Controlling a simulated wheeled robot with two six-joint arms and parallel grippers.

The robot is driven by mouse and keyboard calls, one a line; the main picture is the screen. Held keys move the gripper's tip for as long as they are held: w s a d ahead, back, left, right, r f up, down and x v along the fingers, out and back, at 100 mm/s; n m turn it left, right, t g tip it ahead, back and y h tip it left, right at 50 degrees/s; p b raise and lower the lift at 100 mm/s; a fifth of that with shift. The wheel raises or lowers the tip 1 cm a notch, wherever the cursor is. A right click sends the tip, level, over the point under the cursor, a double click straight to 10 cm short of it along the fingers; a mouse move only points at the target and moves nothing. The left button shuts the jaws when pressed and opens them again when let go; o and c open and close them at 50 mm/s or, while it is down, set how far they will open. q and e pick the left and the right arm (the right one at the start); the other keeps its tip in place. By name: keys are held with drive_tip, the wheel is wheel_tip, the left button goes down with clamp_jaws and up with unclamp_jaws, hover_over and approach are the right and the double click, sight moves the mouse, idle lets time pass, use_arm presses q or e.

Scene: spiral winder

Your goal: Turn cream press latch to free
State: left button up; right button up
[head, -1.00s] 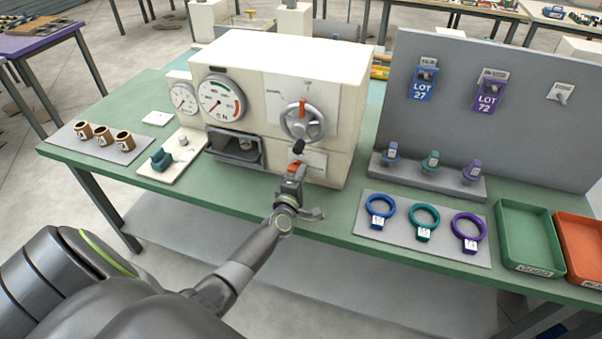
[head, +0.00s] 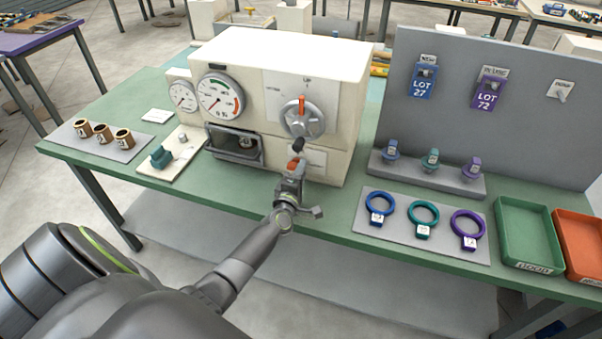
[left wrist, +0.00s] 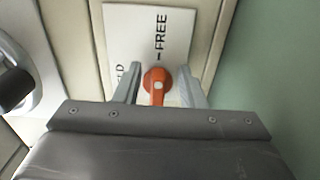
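The cream press (head: 290,58) stands on the green bench. Its small orange latch (head: 292,164) sits low on the front, at the right. My left gripper (left wrist: 160,88) is open around the latch, with narrow gaps on both sides. In the head view the gripper (head: 290,180) is just in front of the latch. My right gripper is not in view.
A grey handwheel (head: 301,120) with a dark handle (head: 297,145) is just above the latch. Left are a teal part (head: 161,156) and several brown cups (head: 103,132). Right are coloured rings (head: 423,215), a green tray (head: 530,235) and an orange tray (head: 584,243).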

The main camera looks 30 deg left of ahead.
use_arm(q)
drive_tip(key=v, duration=0.6)
drive_tip(key=shift+s+p, duration=0.25)
drive_tip(key=shift+p, duration=0.15)
drive_tip(key=b+v, duration=0.1)
drive_tip(key=v, duration=1)
drive_tip(key=shift+b, duration=0.35)
drive_tip(key=shift+d, duration=0.1)
